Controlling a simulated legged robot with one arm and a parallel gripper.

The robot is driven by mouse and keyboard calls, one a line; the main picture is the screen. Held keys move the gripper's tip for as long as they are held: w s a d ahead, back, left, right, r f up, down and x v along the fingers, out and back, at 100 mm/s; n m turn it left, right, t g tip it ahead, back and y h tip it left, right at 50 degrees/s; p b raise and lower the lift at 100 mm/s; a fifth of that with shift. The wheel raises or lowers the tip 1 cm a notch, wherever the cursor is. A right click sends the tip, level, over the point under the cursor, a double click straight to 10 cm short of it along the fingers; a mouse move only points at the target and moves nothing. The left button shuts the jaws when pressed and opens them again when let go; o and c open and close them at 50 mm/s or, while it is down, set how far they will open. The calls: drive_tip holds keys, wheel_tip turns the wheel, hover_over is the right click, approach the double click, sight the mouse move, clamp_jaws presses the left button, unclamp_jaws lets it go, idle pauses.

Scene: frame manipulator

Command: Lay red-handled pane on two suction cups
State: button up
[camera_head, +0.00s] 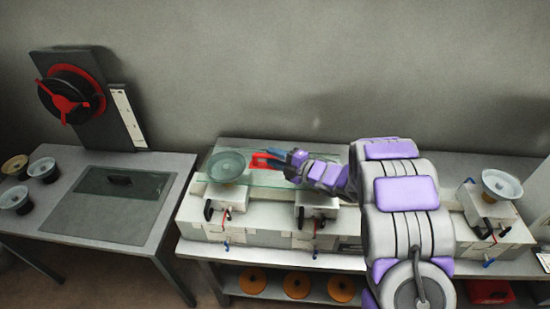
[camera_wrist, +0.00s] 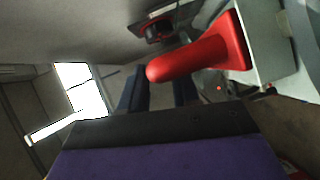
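The clear pane (camera_head: 254,180) lies roughly level over the white bench in the head view. Its red handle (camera_head: 263,161) stands near its middle. The left suction cup (camera_head: 226,167) shows at the pane's left end; I cannot tell whether they touch. A second mount (camera_head: 316,203) stands under the pane's right part, its cup hidden by the pane and my arm. My gripper (camera_head: 271,155) is at the handle. In the wrist view, its dark blue fingers (camera_wrist: 158,90) are apart, with the red handle (camera_wrist: 200,62) close by and overlapping the right finger. No firm grip on it is visible.
Another suction cup (camera_head: 502,184) stands on the bench's right end. A left table (camera_head: 95,225) holds a darker pane (camera_head: 145,187) with a black handle. Loose cups (camera_head: 43,170) sit at its left. A panel with a red-spoked wheel (camera_head: 68,98) stands behind it.

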drive_tip(key=o, duration=0.4)
drive_tip(key=shift+o, duration=0.2)
drive_tip(key=b+v, duration=0.1)
drive_tip(key=v, duration=1.6)
drive_tip(key=shift+d, duration=0.25)
